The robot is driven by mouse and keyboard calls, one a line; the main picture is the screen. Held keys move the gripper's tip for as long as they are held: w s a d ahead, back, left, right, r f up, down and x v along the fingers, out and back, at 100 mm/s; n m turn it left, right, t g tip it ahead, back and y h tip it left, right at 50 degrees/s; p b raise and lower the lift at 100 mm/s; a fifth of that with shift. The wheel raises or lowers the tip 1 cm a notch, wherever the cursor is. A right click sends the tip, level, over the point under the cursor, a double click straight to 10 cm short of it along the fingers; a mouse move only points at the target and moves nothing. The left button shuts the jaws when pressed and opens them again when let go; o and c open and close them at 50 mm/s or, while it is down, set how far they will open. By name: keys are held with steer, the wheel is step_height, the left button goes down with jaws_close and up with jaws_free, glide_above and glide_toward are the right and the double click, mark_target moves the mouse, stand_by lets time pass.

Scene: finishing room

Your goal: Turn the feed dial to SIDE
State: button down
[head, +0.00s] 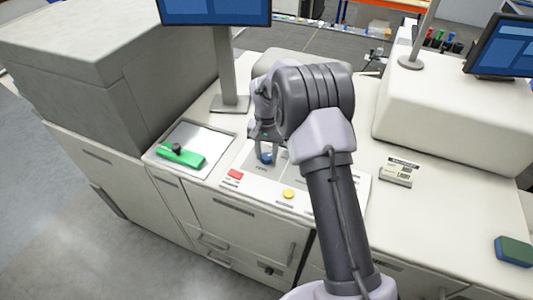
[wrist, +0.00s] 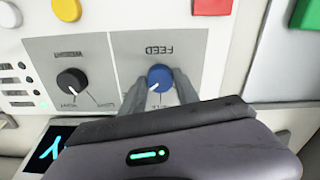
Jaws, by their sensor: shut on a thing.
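The feed dial (wrist: 159,77) is a round blue knob with a white pointer mark, on a grey panel marked FEED, which appears upside down in the wrist view. The mark points to the lower left there. My gripper (wrist: 158,92) has one finger on each side of the dial and is shut on it. A label below the dial is partly hidden by the gripper, and I cannot read SIDE. In the head view the blue dial (head: 267,159) shows between the fingertips of my gripper (head: 265,154), on the white console.
A black dial (wrist: 72,81) sits left of the feed dial in the wrist view. A red button (head: 235,174) and a yellow button (head: 288,194) are on the console's front. A tray (head: 220,140) with a green tool (head: 182,155) lies left. A monitor post (head: 228,70) stands behind.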

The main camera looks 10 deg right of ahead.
mark_target(266, 156)
steer(key=c, duration=0.9)
jaws_free()
step_height(266, 156, up, 18)
steer(key=p, duration=0.2)
steer(key=shift+f, duration=0.25)
steer(key=s+a+f+t+y+b, duration=0.1)
steer(key=s+f+t+b, duration=0.1)
steer(key=s+b, duration=0.8)
steer(key=s+a+f+t+b, duration=0.2)
steer(key=s+b, duration=0.6)
steer(key=s, duration=0.4)
steer(key=s+a+f+t+y+b, duration=0.1)
steer(key=s+f+b, duration=0.5)
steer(key=s+f, duration=0.4)
steer(key=shift+s+t, duration=0.4)
steer(key=shift+s, duration=0.3)
